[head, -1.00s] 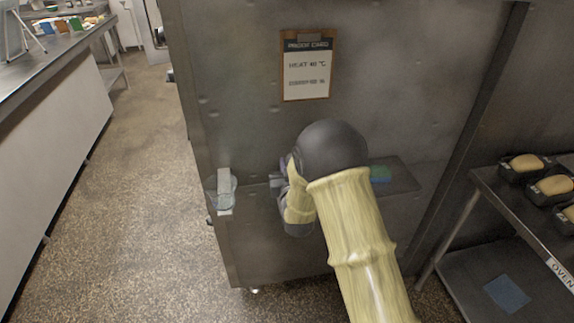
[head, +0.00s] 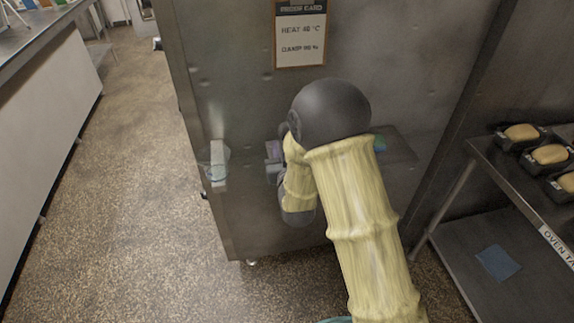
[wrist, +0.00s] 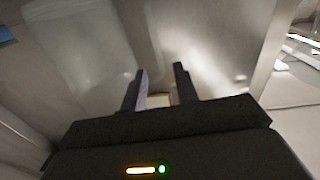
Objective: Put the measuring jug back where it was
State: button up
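The steel cabinet (head: 400,60) stands close in front, with a proof card (head: 300,35) on it. A dark shelf (head: 398,146) juts out right of my arm. An oven table (head: 500,165) with loaf tins is at right. Open floor (head: 120,190) lies left.

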jog(key=b+v, duration=0.1)
jog(key=v, duration=0.5)
dwell(0.6)
jog(key=s+d+f+m+g+h, duration=0.2)
jog(key=s+d+f+g, duration=0.1)
jog(key=d+g, duration=0.55)
jog(key=s+d+m+g+h, duration=0.1)
jog(key=s+d+g+h, duration=0.1)
jog(key=s+d+g, duration=0.4)
jog(key=s+d, duration=0.5)
jog(key=s, duration=0.4)
jog(key=shift+s+f, duration=0.25)
jog(key=shift+s, duration=0.05)
jog(key=shift+g, duration=0.25)
